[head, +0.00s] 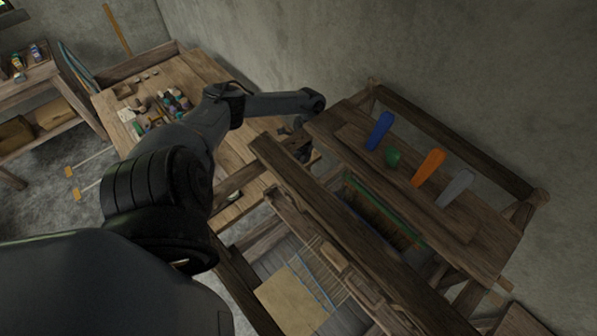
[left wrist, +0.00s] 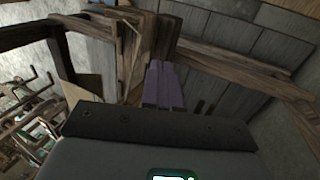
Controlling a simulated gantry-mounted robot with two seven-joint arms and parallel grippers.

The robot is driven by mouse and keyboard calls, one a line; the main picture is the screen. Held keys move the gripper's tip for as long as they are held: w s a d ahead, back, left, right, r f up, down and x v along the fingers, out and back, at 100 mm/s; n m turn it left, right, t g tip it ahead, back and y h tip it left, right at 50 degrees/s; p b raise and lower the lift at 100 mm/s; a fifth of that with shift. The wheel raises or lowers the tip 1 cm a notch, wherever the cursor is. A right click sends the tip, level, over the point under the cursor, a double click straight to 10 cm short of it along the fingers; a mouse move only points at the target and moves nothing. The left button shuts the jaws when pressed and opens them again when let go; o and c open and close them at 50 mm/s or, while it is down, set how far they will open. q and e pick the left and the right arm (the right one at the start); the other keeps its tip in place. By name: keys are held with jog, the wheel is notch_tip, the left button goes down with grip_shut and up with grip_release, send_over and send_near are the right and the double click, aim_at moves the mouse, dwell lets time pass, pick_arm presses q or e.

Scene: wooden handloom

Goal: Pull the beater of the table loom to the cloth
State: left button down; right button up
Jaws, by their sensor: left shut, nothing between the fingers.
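The table loom (head: 345,215) is a dark wooden frame at the right of the head view. A wooden crossbar (head: 312,232) spans the warp threads (head: 318,262) and looks like the beater. The pale tan cloth (head: 285,302) lies in front of it, with blue lines at its edge. My left arm reaches over to the loom's far left side. In the left wrist view the purple fingers of my left gripper (left wrist: 163,88) are together and empty, close to wooden loom parts (left wrist: 135,55). Whether they touch the wood cannot be told. My right gripper is not in view.
A green-edged heddle frame (head: 402,235) hangs below the beams. A cluttered wooden table (head: 205,70) stands behind my left arm. The wall is close behind the loom.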

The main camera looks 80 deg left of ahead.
pick_arm(q)
jog(key=b+x, duration=0.5)
jog(key=x, duration=0.2)
jog(key=shift+s+f, duration=0.3)
jog(key=shift+f, duration=0.05)
jog(key=shift+s+d+f+b, duration=0.2)
jog(key=shift+f+b, duration=0.25)
jog(key=shift+f, duration=0.25)
